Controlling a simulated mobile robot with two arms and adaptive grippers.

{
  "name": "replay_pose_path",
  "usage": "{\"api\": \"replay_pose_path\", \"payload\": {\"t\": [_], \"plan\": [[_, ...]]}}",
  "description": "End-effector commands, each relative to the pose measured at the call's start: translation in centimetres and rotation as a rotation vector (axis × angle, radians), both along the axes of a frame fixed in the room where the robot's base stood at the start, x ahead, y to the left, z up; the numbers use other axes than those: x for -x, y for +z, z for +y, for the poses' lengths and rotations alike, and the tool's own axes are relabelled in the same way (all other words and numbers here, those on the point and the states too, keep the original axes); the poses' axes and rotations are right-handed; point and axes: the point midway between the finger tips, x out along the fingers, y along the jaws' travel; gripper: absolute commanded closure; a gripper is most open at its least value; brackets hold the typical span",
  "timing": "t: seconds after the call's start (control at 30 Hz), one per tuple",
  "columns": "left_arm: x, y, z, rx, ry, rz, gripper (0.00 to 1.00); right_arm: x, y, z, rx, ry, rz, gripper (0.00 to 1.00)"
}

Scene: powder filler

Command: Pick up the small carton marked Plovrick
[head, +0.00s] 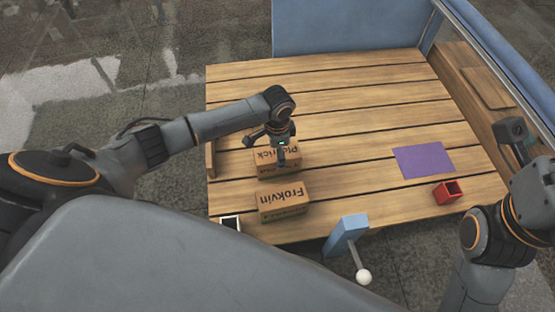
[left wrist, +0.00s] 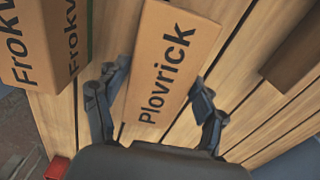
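The small brown carton marked Plovrick (head: 293,155) stands on the slatted wooden table, behind the Frokvin carton. My left gripper (head: 268,152) is above and around it, hiding part of its label. In the left wrist view the Plovrick carton (left wrist: 165,65) lies between the two spread fingers of my left gripper (left wrist: 152,95), with a gap showing beside the fingers. The Frokvin carton (head: 283,201) sits nearer the front edge and also shows at the upper left of the left wrist view (left wrist: 55,40). My right arm is at the right edge; its fingertips cannot be made out.
A purple mat (head: 424,160) and a small red open box (head: 447,192) lie on the table's right side. A blue lever post with a white knob (head: 363,276) stands at the front edge. A white-rimmed dark box (head: 231,223) is at front left. The table's back is clear.

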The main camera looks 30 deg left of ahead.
Motion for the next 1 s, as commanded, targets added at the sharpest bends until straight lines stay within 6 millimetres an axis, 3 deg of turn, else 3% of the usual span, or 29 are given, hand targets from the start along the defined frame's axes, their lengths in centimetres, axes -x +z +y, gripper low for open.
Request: {"api": "replay_pose_path", "payload": {"t": [0.03, 0.23, 0.67, 0.9, 1.0], "plan": [[0.0, 0.0, 0.0, 0.000, 0.000, 0.000, 0.49, 0.0, 0.0, 0.0, 0.000, 0.000, 0.000, 0.60], [0.0, 0.0, 0.0, 0.000, 0.000, 0.000, 0.90, 0.0, 0.0, 0.0, 0.000, 0.000, 0.000, 0.60], [-0.1, 0.8, 0.0, 0.001, 0.000, -0.002, 0.91, 0.2, 0.5, -0.1, -0.003, 0.001, -0.004, 0.60], [-0.1, 3.9, -0.1, 0.002, 0.001, -0.002, 0.91, -0.3, -0.8, -0.3, -0.007, 0.004, 0.097, 0.60], [1.0, 5.8, -1.3, 0.005, -0.004, -0.002, 0.91, -0.1, -1.4, -0.4, -0.011, 0.007, 0.145, 0.60]]}}
